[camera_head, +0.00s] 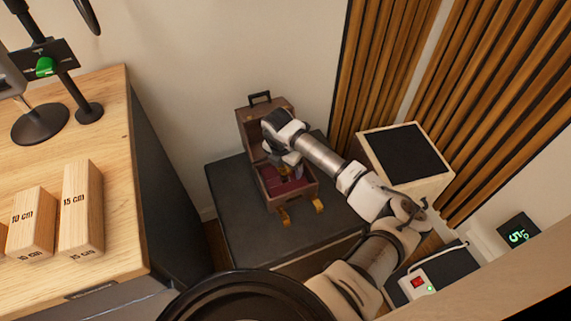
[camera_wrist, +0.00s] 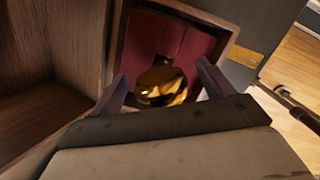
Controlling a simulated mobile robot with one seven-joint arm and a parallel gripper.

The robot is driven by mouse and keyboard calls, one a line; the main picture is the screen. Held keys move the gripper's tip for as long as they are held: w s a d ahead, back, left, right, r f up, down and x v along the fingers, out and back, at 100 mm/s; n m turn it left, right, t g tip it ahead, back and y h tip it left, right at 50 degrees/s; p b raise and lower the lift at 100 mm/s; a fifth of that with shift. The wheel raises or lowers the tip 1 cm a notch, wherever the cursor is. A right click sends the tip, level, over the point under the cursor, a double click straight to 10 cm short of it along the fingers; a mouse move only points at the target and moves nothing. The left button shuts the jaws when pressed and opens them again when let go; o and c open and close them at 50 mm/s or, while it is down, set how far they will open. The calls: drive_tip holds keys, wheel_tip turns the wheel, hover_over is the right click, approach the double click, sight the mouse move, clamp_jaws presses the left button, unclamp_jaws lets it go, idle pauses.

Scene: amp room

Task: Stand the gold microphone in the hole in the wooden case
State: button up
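The wooden case (camera_head: 245,119) stands open on a dark box, with its lid raised at the back and a red lining inside. In the wrist view the case's wooden rim (camera_wrist: 188,8) frames a red panel with a dark slit. The gold microphone (camera_wrist: 160,88) shows there as a shiny rounded gold head over the red panel. My gripper (camera_head: 283,168) is over the case, and in the wrist view its fingers (camera_wrist: 163,72) are apart on either side of the gold head, with small visible gaps. The microphone's lower part and the hole are hidden or unclear.
The dark box (camera_head: 228,195) has free room on its top left of the case. A cream speaker-like box (camera_head: 405,155) stands to the right. A wooden desk (camera_head: 110,115) with marked wooden blocks (camera_head: 82,210) is at left. Gold latches (camera_head: 283,217) jut from the case's front.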

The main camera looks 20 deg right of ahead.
wheel_tip(320, 180, up, 14)
drive_tip(key=s+a, duration=0.1)
drive_tip(key=shift+a+f+b, duration=0.15)
drive_tip(key=shift+a+b, duration=0.25)
drive_tip(key=shift+b, duration=0.05)
drive_tip(key=shift+s, duration=0.1)
idle(0.3)
